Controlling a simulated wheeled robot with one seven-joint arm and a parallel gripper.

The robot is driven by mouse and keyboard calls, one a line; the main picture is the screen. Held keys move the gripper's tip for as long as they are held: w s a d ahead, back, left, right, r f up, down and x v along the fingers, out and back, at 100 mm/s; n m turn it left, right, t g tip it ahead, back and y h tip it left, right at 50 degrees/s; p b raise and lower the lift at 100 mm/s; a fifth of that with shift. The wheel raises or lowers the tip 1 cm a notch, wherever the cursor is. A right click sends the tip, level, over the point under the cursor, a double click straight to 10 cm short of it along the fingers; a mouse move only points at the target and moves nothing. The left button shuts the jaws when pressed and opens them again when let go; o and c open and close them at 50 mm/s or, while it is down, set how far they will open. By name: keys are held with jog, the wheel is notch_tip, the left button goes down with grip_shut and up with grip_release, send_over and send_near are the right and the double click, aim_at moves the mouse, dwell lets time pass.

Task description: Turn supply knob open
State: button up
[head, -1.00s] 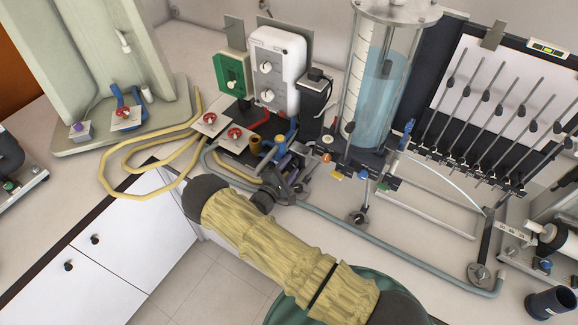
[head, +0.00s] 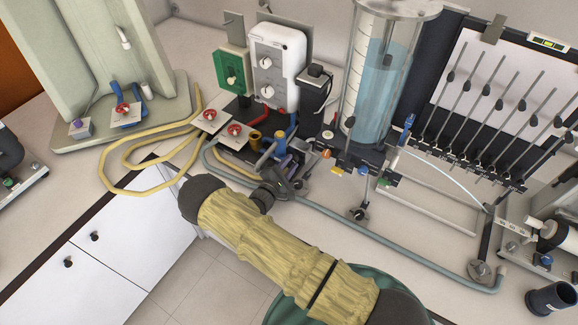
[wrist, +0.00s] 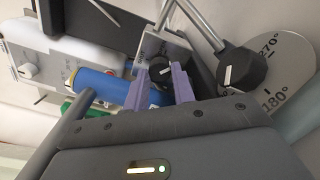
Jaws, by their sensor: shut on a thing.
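In the wrist view, a small black knob (wrist: 160,68) with a white pointer line sits on a grey block between my two purple fingertips. My gripper (wrist: 163,84) is shut on this knob, with one finger on each side. In the head view, my gripper (head: 289,165) is low beside the pipework left of the clear water tank (head: 377,95). The held knob is hidden there.
A larger black knob (wrist: 242,72) on a degree dial (wrist: 283,75) stands close right of my gripper. A blue cylinder (wrist: 104,88) is close on its left. Red-handled valves (head: 235,129), yellow hose (head: 122,165) and manometer tubes (head: 484,103) surround the bench area.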

jog(key=n+b, duration=0.1)
jog(key=n, duration=0.4)
jog(key=shift+f+b, duration=0.15)
jog(key=shift+b, duration=0.25)
jog(key=shift+w+a+n, duration=0.1)
jog(key=shift+n, duration=0.9)
jog(key=shift+n+b, duration=0.35)
jog(key=shift+n, duration=0.25)
jog(key=o, duration=1)
jog(key=shift+r, duration=0.2)
